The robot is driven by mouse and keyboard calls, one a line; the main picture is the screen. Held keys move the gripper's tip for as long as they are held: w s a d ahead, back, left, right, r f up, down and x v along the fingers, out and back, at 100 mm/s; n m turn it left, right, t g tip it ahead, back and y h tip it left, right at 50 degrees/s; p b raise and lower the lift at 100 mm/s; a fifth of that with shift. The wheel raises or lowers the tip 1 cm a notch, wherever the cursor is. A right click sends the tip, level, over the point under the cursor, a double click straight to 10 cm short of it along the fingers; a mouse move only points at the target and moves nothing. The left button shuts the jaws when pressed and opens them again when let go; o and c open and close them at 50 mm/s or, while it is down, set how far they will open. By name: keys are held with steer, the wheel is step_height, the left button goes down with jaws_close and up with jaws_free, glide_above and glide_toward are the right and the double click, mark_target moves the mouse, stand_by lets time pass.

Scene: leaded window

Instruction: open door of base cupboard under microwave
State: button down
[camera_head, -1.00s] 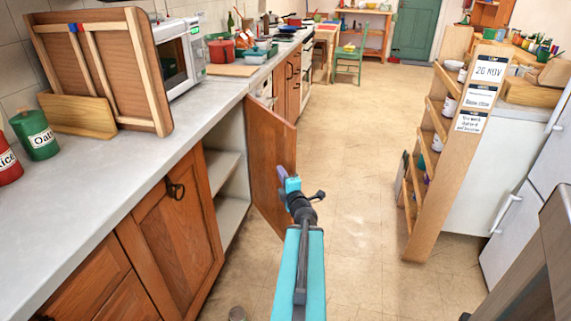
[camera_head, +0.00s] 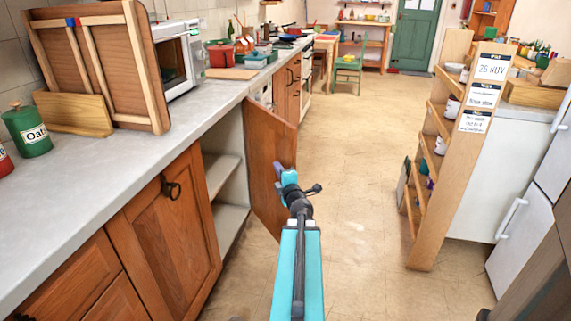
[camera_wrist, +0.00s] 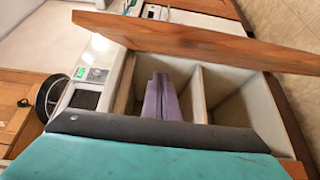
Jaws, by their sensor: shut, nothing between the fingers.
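The wooden cupboard door (camera_head: 266,160) stands wide open, swung out from the counter into the aisle. The base cupboard (camera_head: 222,168) beside it shows pale shelves inside; the microwave (camera_head: 185,58) sits on the counter above and to the left. My gripper (camera_head: 283,174) is shut and empty, near the door's inner face in the head view; whether it touches the door cannot be told. In the wrist view, the purple fingers (camera_wrist: 160,98) are together in front of the open cupboard compartments (camera_wrist: 222,92), with the door (camera_wrist: 200,38) crossing above them.
A closed wooden cupboard door (camera_head: 168,225) with a dark ring handle is at left. A wooden board (camera_head: 95,65) and a green jar (camera_head: 27,130) stand on the counter (camera_head: 110,160). A shelf unit (camera_head: 440,160) stands at right. The aisle floor (camera_head: 350,150) is clear.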

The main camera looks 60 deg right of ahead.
mark_target(285, 160)
steer(key=shift+w+d, duration=0.25)
steer(key=shift+d, duration=1.25)
steer(key=shift+w+d, duration=0.2)
steer(key=shift+d, duration=1.25)
steer(key=shift+w+d, duration=0.1)
steer(key=shift+d, duration=0.05)
